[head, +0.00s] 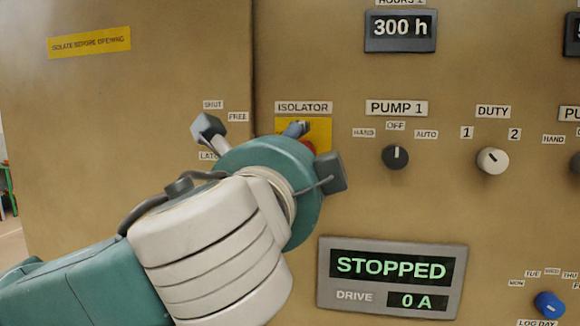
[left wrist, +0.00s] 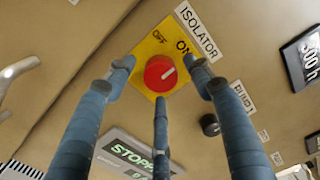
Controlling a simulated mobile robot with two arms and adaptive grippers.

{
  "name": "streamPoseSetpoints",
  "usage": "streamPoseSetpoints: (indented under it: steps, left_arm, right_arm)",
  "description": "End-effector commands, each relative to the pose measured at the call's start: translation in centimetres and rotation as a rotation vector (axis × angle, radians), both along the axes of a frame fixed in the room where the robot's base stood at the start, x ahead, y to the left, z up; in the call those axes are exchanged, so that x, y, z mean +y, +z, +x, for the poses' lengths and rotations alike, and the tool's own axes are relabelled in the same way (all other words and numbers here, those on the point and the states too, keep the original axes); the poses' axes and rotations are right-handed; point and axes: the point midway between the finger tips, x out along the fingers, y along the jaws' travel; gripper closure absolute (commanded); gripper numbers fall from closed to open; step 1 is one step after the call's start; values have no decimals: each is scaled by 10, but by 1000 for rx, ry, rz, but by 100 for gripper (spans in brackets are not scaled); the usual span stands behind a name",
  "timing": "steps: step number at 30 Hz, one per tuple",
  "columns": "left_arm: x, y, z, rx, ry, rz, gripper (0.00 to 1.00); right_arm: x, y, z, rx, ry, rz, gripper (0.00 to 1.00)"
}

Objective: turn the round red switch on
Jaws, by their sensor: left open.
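The round red switch (left wrist: 160,74) sits on a yellow plate (left wrist: 146,56) marked OFF and ON. Its pale mark points to the upper right in the left wrist view, nearer the ON word than OFF. My left gripper (left wrist: 163,84) is open. Its three fingers are spread around the switch, with gaps visible between the fingertips and the knob; contact is not clear. In the head view my left gripper (head: 296,130) covers most of the yellow plate (head: 319,131), and only a sliver of red shows. My right gripper is not in view.
The tan panel also carries a black PUMP 1 knob (head: 396,157), a white DUTY knob (head: 491,160) and a blue knob (head: 549,305). A display (head: 391,278) reads STOPPED and 0 A. A lever handle (head: 208,130) is left of the gripper.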

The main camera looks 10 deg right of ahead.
Motion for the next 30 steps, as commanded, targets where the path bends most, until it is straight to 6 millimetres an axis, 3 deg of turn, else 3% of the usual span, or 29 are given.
streamPoseSetpoints:
  steps: [9, 15, 21, 30]
  left_arm:
    - [24, 0, -61, -5, -5, 0, 47]
    - [37, -2, -90, -2, -2, 1, 47]
    - [42, -2, -101, -1, -1, 1, 47]
    - [43, -3, -101, -1, 0, 2, 47]
  right_arm:
    - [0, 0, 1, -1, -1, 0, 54]
    - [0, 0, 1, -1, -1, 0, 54]
    - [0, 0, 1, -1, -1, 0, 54]
    - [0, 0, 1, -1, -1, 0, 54]
